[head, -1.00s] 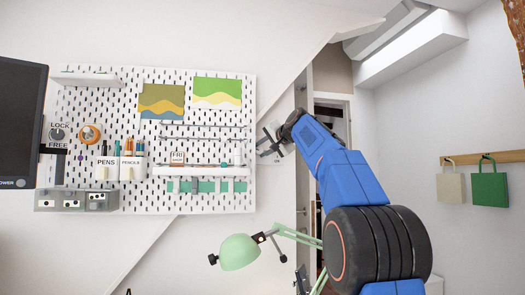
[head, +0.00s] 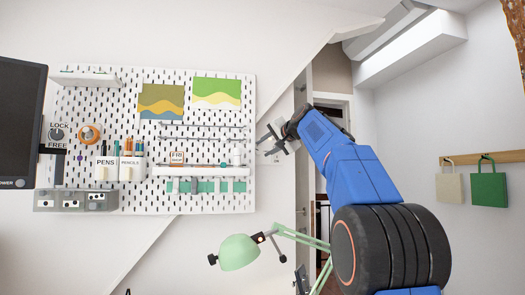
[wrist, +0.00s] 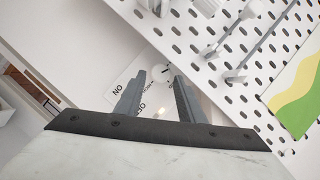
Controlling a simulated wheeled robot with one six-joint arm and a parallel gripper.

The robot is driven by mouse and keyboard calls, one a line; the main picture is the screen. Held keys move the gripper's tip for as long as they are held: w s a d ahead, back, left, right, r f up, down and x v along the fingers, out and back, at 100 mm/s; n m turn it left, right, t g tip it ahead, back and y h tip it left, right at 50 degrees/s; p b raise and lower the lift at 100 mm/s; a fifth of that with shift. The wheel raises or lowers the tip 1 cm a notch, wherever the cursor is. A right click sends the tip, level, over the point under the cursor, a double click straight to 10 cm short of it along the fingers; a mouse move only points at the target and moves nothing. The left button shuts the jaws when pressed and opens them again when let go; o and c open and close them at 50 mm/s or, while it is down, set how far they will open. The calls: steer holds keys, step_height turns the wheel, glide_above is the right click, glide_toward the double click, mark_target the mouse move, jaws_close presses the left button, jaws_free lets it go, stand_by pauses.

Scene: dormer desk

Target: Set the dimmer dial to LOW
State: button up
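In the wrist view, a white wall plate with a pale round dial (wrist: 160,73) lies beyond my gripper (wrist: 160,76). The plate (wrist: 127,92) carries dark lettering that reads ON and OFF, with smaller text near the dial that I cannot read. My gripper is open, one grey finger on each side of the dial in this view. I cannot tell whether the fingers touch it. In the head view, my gripper (head: 268,140) is at the wall just right of the pegboard and covers most of the plate (head: 277,160). The dial's setting is not readable.
The pegboard (head: 205,205) with hooks, cups and pictures is close to the left of my gripper. A separate LOCK/FREE knob (head: 57,134) is on its far left. A green lamp (head: 239,252) stands below. A doorway (head: 332,112) opens behind my arm.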

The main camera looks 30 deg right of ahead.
steer(key=v, duration=1.4)
steer(key=shift+a+f, duration=0.1)
steer(key=m+t, duration=0.5)
steer(key=m, duration=0.7)
glide_toward(260, 152)
steer(key=x, duration=0.8)
steer(key=shift+w+r, duration=0.2)
steer(key=shift+w, duration=0.15)
steer(key=c, duration=0.8)
